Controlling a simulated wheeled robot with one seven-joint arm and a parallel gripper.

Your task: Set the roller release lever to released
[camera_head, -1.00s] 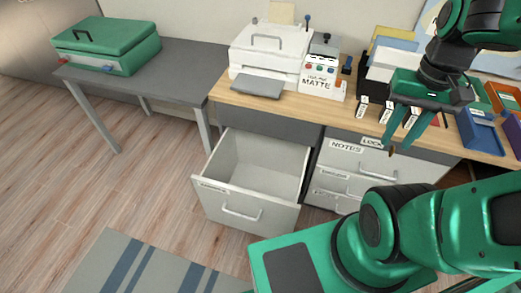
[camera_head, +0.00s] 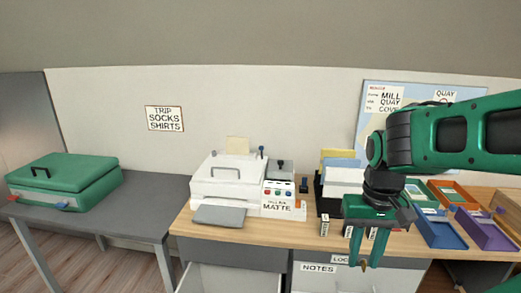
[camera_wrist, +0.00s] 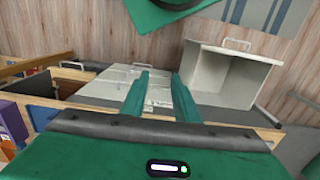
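The white printer (camera_head: 228,182) stands on the wooden desk, lid closed, with a grey tray (camera_head: 219,215) at its front. A thin upright lever with a dark blue knob (camera_head: 261,152) rises behind its right side. My gripper (camera_head: 366,254) hangs right of the printer, before the desk's front edge. Its fingers point down, apart and empty; the wrist view shows the gap (camera_wrist: 160,88).
An open, empty drawer (camera_wrist: 222,75) juts out below the printer. Paper holders (camera_head: 338,170) and coloured trays (camera_head: 440,230) stand on the desk to the right. A green suitcase (camera_head: 64,181) lies on the grey side table (camera_head: 150,200). A wall note (camera_head: 164,118) reads "TRIP SOCKS SHIRTS".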

